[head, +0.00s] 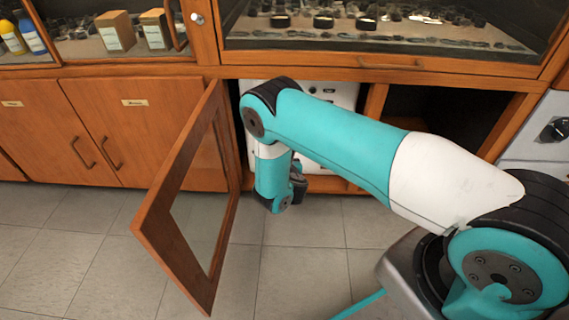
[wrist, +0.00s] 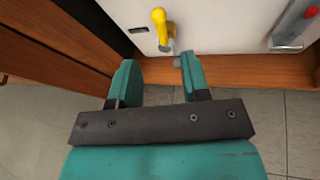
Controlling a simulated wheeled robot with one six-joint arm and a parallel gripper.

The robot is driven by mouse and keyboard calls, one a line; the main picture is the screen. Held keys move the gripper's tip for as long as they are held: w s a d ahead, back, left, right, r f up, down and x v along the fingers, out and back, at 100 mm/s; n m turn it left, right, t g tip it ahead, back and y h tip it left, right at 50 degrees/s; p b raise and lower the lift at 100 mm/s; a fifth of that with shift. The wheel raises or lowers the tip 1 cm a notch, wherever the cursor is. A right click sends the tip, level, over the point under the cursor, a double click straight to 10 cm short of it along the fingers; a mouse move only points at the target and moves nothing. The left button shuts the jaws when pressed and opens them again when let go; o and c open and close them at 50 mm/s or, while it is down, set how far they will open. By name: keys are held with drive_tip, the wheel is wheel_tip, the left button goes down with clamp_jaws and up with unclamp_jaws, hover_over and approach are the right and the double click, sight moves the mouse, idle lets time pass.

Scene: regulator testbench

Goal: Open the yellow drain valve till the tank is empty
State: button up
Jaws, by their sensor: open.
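The yellow drain valve (wrist: 160,27) shows in the wrist view on a white panel (wrist: 215,25), as a yellow handle above a small grey metal outlet. My gripper (wrist: 156,75) is open, with its two teal fingers apart and nothing between them. It is below the valve in the picture, apart from the handle. In the head view the white panel (head: 342,95) sits inside an open cabinet, and my arm hides much of it. The valve and the gripper's fingertips cannot be made out there. No tank level can be seen.
A wooden cabinet door with a glass pane (head: 155,222) stands open to the left of my arm. A grey device with a red part (wrist: 299,25) is at the right of the panel. The tiled floor (head: 300,255) in front is clear.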

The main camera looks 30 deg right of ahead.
drive_tip(key=p+v, duration=0.2)
drive_tip(key=v, duration=0.5)
drive_tip(key=shift+s, duration=0.25)
wheel_tip(320, 180, up, 18)
drive_tip(key=s+m+g+h+p, duration=0.1)
drive_tip(key=m+g, duration=0.6)
drive_tip(key=m, duration=1.2)
drive_tip(key=s+a+r+m+g+y, duration=0.3)
drive_tip(key=s+a+r+y, duration=0.15)
drive_tip(key=s+r, duration=0.75)
drive_tip(key=s+a+r+m+g+y, duration=0.3)
drive_tip(key=s+a+r, duration=0.45)
drive_tip(key=s, duration=0.75)
wheel_tip(320, 180, up, 40)
drive_tip(key=d+y+p, duration=0.1)
drive_tip(key=p, duration=3.8)
drive_tip(key=shift+s+n, duration=0.3)
drive_tip(key=shift+s, duration=0.1)
